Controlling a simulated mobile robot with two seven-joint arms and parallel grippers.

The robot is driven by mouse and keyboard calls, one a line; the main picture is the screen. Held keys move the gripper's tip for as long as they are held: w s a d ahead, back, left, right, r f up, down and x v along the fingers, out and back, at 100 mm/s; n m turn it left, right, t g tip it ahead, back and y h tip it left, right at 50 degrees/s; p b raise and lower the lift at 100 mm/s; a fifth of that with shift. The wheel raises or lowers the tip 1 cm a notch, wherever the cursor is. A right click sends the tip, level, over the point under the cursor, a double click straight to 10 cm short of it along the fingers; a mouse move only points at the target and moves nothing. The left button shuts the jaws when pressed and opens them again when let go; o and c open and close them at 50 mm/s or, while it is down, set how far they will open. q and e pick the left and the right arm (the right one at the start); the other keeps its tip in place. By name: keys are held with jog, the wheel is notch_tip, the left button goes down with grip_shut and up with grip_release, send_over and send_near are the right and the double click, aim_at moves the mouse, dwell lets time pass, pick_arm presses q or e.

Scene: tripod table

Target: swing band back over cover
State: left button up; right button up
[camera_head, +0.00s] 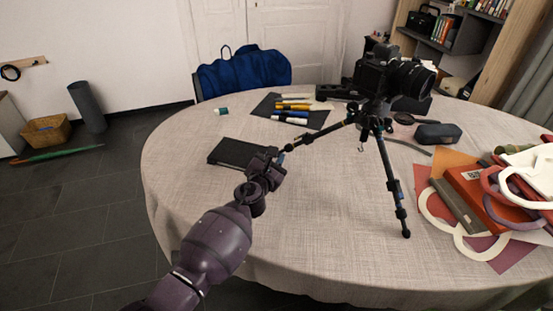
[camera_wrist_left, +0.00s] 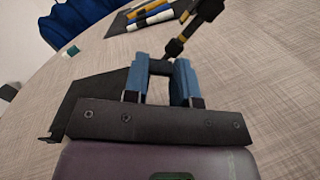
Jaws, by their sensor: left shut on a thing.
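The black notebook (camera_head: 238,153) lies flat and closed on the table; part of it shows behind my gripper in the left wrist view (camera_wrist_left: 88,92). My left gripper (camera_head: 280,156) is at the notebook's right side, with its blue fingertips (camera_wrist_left: 160,68) pointing away from the wrist camera. The fingers are shut on a thin dark strip, which looks like the notebook's band (camera_wrist_left: 160,67). How the rest of the band runs is hidden by the gripper. My right gripper is not in view.
A tripod (camera_head: 375,120) with a camera (camera_head: 385,75) stands right of the notebook; its left leg (camera_head: 320,135) ends close beside my left fingertips. A dark mat (camera_head: 268,107) with several pens lies behind. Papers and cut-out shapes (camera_head: 490,195) fill the right side. The front table is clear.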

pick_arm(q)
jog(key=shift+w+a+r+n, duration=0.25)
jog(key=shift+a+r+n, duration=0.4)
jog(key=shift+n, duration=0.45)
jog(key=shift+w+a+r+n, duration=0.1)
jog(key=shift+w+a+n, duration=0.1)
jog(key=shift+a+n, duration=0.5)
jog(key=shift+w+a+r+n, duration=0.15)
jog(key=shift+a+n, duration=0.3)
jog(key=shift+n, duration=0.45)
jog(key=o, duration=0.7)
jog(key=p+v, duration=0.3)
jog(key=v, duration=0.7)
jog(key=shift+s, duration=0.35)
